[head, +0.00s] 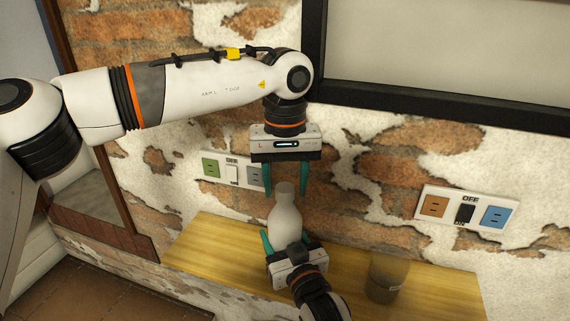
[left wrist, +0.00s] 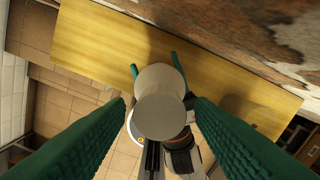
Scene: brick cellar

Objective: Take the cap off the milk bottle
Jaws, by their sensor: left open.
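The pale milk bottle (head: 285,215) stands upright over the wooden shelf, with a grey-white cap (head: 285,187) on top. In the left wrist view the cap (left wrist: 160,112) shows from above, between the green fingers. My left gripper (head: 286,186) points down from above, open, with one finger on each side of the cap and apart from it. My right gripper (head: 287,240) comes from the front, its green fingers on both sides of the bottle body, seemingly shut on it. It hides the bottle's base.
The wooden shelf (head: 220,242) runs along a brick wall. A dark translucent glass (head: 386,278) stands right of the bottle. Socket and switch panels (head: 465,210) are on the wall, one just behind my left gripper. Shelf left of the bottle is clear.

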